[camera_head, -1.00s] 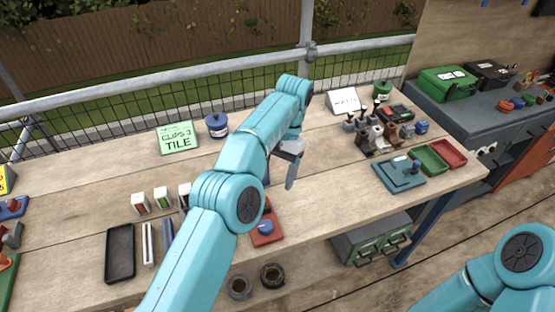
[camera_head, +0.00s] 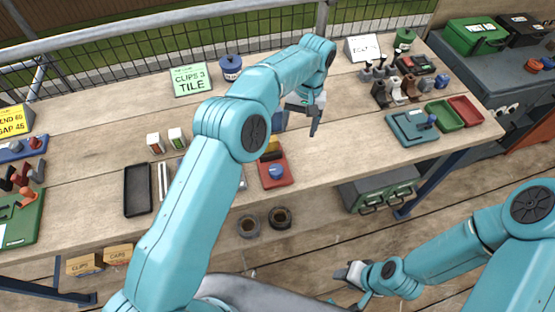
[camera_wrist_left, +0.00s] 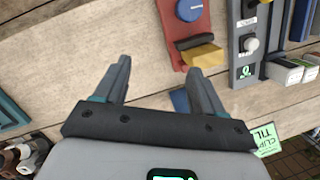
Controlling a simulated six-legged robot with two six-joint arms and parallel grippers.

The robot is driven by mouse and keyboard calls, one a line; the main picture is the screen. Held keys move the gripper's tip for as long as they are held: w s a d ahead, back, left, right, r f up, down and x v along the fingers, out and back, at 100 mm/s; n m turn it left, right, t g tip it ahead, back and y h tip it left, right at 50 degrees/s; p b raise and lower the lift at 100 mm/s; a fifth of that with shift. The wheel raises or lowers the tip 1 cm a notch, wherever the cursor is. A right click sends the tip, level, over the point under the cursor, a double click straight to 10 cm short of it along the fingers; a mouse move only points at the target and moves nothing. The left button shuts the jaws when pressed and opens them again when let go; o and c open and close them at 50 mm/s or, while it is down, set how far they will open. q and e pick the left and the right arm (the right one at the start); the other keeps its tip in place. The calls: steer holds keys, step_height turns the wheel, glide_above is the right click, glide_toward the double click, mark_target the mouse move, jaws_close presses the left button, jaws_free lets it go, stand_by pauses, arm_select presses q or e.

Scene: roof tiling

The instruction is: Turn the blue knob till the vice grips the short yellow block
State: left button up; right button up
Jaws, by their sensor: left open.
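The vice is a red base (camera_head: 281,182) on the bench, with a round blue knob (camera_head: 277,171) at its near end. The short yellow block (camera_head: 272,147) sits at the vice's far end, beside a dark jaw; whether the jaw touches it I cannot tell. In the left wrist view the blue knob (camera_wrist_left: 189,10), red base (camera_wrist_left: 196,29) and yellow block (camera_wrist_left: 204,57) lie at the top, right of centre. My left gripper (camera_head: 305,116) is open and empty, above the bench to the right of the vice. My right gripper (camera_head: 348,275) is low, off the bench's front; its jaws are unclear.
A blue piece (camera_head: 280,121) lies just behind the vice. A black tray (camera_head: 138,190) and small blocks stand to its left. A teal fixture (camera_head: 413,128) with green and red trays is at the right. Bare wood lies between vice and fixture.

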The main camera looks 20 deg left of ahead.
mark_target(276, 169)
arm_select(q)
steer(key=s+a+r+n+t+h+b, duration=0.1)
steer(key=s+a+r+n+t+b, duration=0.2)
steer(key=s+r, duration=0.45)
steer(key=shift+g, duration=0.3)
steer(key=f, duration=0.5)
steer(key=s+f, duration=0.1)
steer(key=f, duration=1.1)
steer(key=shift+s+a+f+p, duration=0.2)
steer(key=shift+a+p, duration=0.1)
steer(key=shift+a, duration=0.1)
